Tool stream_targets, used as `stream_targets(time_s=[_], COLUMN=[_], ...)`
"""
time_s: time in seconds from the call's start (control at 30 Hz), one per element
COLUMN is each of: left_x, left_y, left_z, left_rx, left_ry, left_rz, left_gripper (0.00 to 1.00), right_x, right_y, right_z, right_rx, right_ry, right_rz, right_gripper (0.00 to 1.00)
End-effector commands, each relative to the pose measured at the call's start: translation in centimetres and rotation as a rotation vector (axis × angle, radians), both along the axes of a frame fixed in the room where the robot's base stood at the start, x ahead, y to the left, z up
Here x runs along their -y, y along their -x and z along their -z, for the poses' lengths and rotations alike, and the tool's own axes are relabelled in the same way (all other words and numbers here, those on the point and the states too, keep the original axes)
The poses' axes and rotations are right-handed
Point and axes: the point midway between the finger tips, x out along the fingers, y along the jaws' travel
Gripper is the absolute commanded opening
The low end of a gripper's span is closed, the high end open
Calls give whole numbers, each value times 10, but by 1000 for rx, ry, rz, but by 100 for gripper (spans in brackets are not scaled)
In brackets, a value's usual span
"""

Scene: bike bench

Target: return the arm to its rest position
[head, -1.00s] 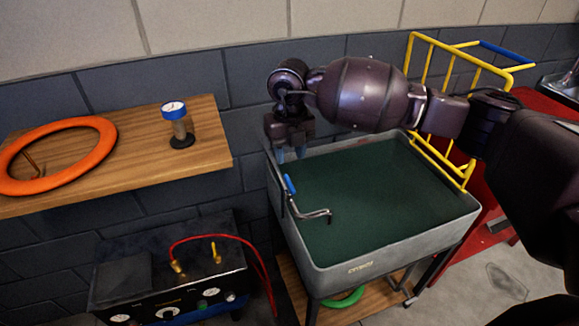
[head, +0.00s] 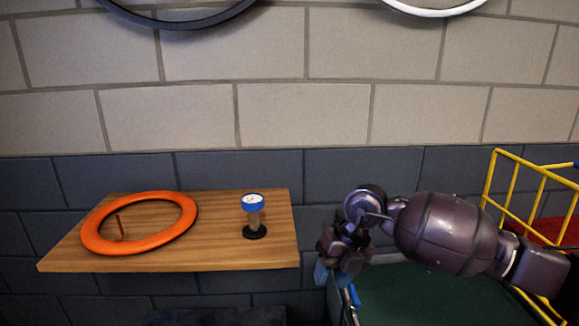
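My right arm comes in from the right in the head view. Its gripper (head: 332,274) points down near the left rim of the grey basin (head: 334,300) with the dark green inside. The two bluish fingertips look apart, with nothing seen between them. A blue-ended metal lever (head: 353,296) at the basin's left edge shows just below and beside the fingers; I cannot tell whether they touch it. My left gripper is not in view.
A wooden wall shelf (head: 215,255) left of the gripper holds an orange ring (head: 140,244) and a blue-topped gauge (head: 254,215). A yellow wire rack (head: 487,185) stands behind the arm at right. Two wheel rims hang high on the wall. The wall above the arm is clear.

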Motion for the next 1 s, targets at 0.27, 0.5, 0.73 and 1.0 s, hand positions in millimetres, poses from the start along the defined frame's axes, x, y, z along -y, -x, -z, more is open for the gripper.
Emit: stream_targets(time_s=[0.27, 0.5, 0.73, 1.0], left_x=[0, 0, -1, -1], left_y=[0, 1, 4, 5], left_z=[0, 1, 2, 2], left_rx=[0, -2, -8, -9], left_ry=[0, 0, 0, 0], left_rz=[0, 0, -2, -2], left_gripper=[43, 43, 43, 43], right_x=[-95, -117, -83, 1], right_y=[62, 77, 64, 47], right_z=[-11, -59, -89, -67], right_rx=[-87, -112, -107, -82], right_ry=[-691, -1228, -1620, -1839], right_rz=[13, 247, 654, 1310], right_gripper=[38, 38, 38, 38])
